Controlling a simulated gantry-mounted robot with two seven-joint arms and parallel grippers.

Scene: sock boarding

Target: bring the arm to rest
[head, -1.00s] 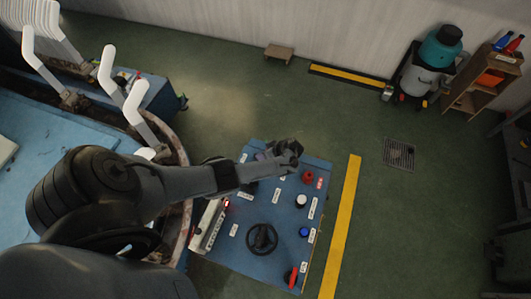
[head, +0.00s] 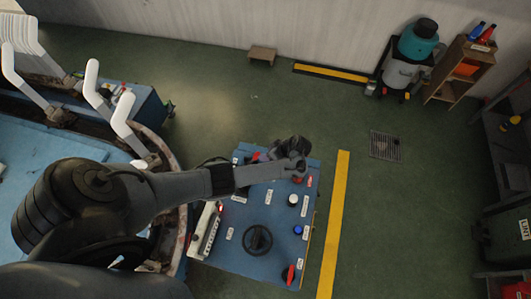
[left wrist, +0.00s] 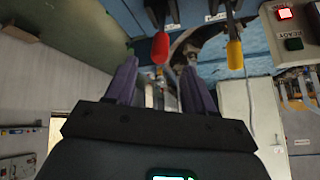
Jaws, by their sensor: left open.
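My left arm comes in from the left in the head view and reaches over a blue control panel (head: 225,250). My left gripper (head: 292,157) is above the panel's far right corner and partly covers a red knob there. In the left wrist view its two purple-grey fingers (left wrist: 161,80) stand apart, with nothing seen between them. Beyond them hang a red-tipped lever (left wrist: 160,47) and a yellow-tipped lever (left wrist: 235,54). The gap between fingers and levers cannot be judged. My right gripper is not in view.
The panel bears a black handwheel (head: 257,240), a white knob (head: 293,200), a blue knob (head: 298,230) and a red-handled switch (head: 291,273). White curved posts (head: 124,115) stand at the left.

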